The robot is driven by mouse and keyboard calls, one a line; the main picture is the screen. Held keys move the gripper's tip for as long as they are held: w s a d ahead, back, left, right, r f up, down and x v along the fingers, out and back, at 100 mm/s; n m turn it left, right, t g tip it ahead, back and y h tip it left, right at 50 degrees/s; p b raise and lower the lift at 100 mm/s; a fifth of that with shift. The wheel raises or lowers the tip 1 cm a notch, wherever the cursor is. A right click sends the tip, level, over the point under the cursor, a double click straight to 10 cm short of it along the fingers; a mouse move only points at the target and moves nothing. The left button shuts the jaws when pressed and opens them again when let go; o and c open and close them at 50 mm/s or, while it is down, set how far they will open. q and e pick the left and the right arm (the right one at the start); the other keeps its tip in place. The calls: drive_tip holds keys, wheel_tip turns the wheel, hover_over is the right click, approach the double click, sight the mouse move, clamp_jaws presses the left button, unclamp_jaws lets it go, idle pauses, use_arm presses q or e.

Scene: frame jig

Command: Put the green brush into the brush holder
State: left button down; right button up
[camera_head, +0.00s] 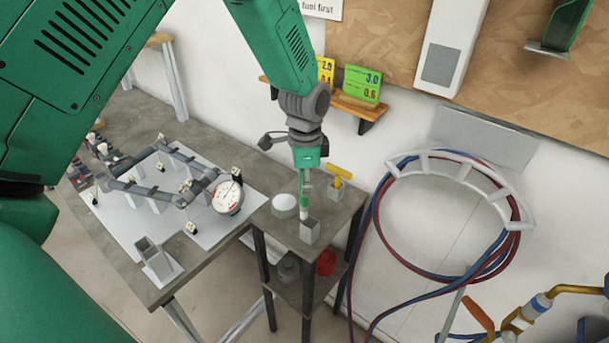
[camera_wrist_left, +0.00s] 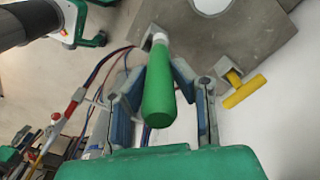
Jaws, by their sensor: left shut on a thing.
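The green brush (camera_head: 304,203) is held upright, its white end downward, in my left gripper (camera_head: 306,188). The wrist view shows its green handle (camera_wrist_left: 160,92) between the two fingers (camera_wrist_left: 160,88). A small square grey holder (camera_head: 311,233), which looks like the brush holder, stands at the front of the small side table. The brush's white end is at the holder's top opening; I cannot tell whether it is inside or just above. In the wrist view the holder (camera_wrist_left: 147,42) is partly hidden behind the brush. My right gripper is not in view.
The side table (camera_head: 275,227) also bears a white round dish (camera_head: 285,204) and a yellow-handled tool (camera_head: 340,174) in a grey block. A workbench (camera_head: 150,292) with a frame jig and round gauge (camera_head: 228,197) stands to the left. Hoses (camera_head: 375,225) hang at right.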

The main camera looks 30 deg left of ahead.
sight(305, 206)
use_arm(q)
drive_tip(key=f+b, duration=0.1)
drive_tip(key=f, duration=0.1)
drive_tip(key=s+f+b, duration=0.1)
drive_tip(key=shift+d+b, duration=0.3)
drive_tip(key=shift+b, duration=0.05)
drive_tip(key=shift+a+f, duration=0.1)
drive_tip(key=shift+f, duration=0.35)
drive_tip(key=shift+w+d+f+b, duration=0.35)
drive_tip(key=shift+w+d+f, duration=0.25)
drive_tip(key=shift+f, duration=0.2)
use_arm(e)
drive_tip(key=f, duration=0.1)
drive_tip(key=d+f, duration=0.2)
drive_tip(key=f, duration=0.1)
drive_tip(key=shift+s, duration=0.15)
